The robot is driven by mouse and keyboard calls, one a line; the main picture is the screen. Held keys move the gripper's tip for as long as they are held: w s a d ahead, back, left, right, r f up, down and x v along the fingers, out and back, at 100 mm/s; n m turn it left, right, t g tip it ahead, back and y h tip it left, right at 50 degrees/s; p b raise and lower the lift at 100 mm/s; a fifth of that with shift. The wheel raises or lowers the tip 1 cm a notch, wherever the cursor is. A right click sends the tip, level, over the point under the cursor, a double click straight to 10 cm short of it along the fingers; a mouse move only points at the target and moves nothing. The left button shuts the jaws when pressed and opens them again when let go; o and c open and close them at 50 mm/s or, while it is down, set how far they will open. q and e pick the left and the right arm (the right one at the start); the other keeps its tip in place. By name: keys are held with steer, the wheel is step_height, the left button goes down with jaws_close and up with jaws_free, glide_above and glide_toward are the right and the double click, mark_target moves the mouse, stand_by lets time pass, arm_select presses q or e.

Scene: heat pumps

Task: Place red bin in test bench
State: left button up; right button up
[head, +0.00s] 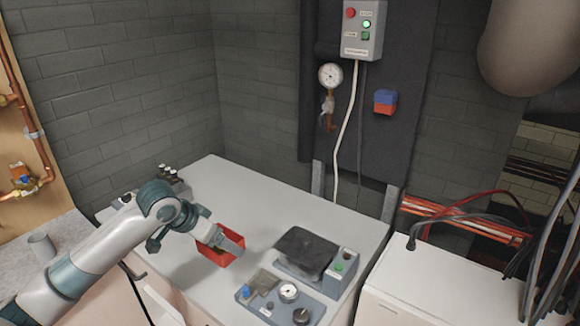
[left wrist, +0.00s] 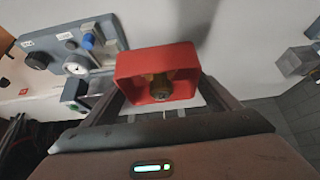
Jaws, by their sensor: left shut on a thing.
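The red bin (head: 219,254) is a small open-topped box in my left gripper (head: 229,240), over the white bench top (head: 206,175) in the head view. In the left wrist view the red bin (left wrist: 187,62) sits between the two fingers, its open side facing the camera. A brass-coloured part (left wrist: 161,84) shows inside it. The left gripper (left wrist: 165,100) is shut on the bin. Whether the bin touches the bench top cannot be told. The right gripper is in neither view.
A grey panel with a gauge and knobs (head: 288,292) and a box with a dark plate (head: 308,251) stand right of the bin. Small dark-topped items (head: 168,174) are at the bench's back left. A white cabinet (head: 423,282) with cables stands right. The bench middle is clear.

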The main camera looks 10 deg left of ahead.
arm_select(q)
steer(key=s+d+r+m+g+h+b, duration=0.1)
steer(key=s+d+r+m+g+h, duration=0.1)
steer(key=s+d+m, duration=0.4)
steer(key=s+d, duration=0.5)
steer(key=s, duration=0.2)
steer(key=shift+s+d+r+h, duration=0.25)
steer(key=shift+d+r+h, duration=0.05)
steer(key=shift+r+h, duration=0.1)
steer(key=shift+w, duration=0.1)
stand_by(1.1)
